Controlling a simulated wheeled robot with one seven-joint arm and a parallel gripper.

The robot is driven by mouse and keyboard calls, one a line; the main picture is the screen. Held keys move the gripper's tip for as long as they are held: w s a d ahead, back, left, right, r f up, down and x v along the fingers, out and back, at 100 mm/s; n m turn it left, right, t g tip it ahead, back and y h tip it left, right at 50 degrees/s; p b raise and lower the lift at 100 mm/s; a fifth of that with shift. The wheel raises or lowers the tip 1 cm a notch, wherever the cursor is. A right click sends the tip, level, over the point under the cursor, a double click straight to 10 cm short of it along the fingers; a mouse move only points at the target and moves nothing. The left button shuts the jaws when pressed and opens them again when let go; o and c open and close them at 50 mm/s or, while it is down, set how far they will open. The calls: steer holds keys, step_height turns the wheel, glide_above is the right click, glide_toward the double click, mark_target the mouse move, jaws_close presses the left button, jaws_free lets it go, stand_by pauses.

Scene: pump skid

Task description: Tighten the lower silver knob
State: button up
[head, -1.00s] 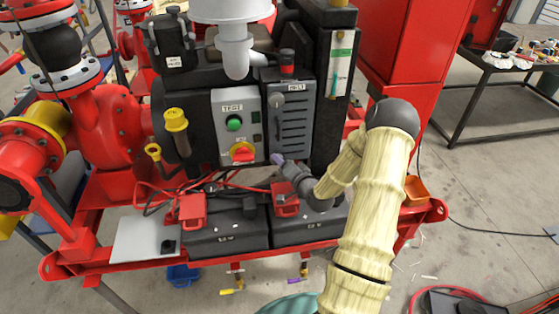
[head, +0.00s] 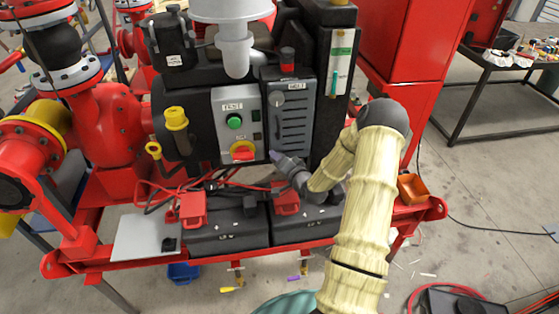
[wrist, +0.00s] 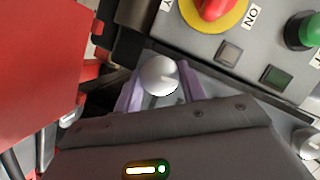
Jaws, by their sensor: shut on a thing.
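The lower silver knob (wrist: 160,75) shows in the wrist view as a round, shiny head between the two purple fingers of my gripper (wrist: 160,92). The fingers are shut on it, one on each side. In the head view my gripper (head: 275,156) reaches the bottom of the dark louvred panel (head: 291,128), and its body hides the lower knob. Another silver knob (head: 277,99) sits higher on the same panel, clear of my gripper. It seems to show partly at the right edge of the wrist view (wrist: 307,141).
Left of my gripper is a grey control box with a red-on-yellow rotary switch (head: 242,151) and a green button (head: 235,121). Below are black batteries (head: 228,228) with red clamps and cables. A red cabinet (head: 405,60) stands to the right.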

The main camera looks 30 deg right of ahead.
steer(key=n+h+b, duration=0.3)
steer(key=n, duration=0.3)
steer(key=a+n+g+h+b, duration=0.1)
steer(key=n+h+b, duration=0.3)
steer(key=n, duration=0.1)
steer(key=n+g+h+b, duration=0.1)
steer(key=n+h+b, duration=0.2)
steer(key=n, duration=0.3)
steer(key=shift+w+a+f+n+h+b, duration=0.15)
steer(key=shift+n+h+b, duration=0.15)
steer(key=shift+b, duration=0.2)
stand_by(0.5)
stand_by(0.5)
steer(key=o, duration=1)
steer(key=shift+c, duration=0.2)
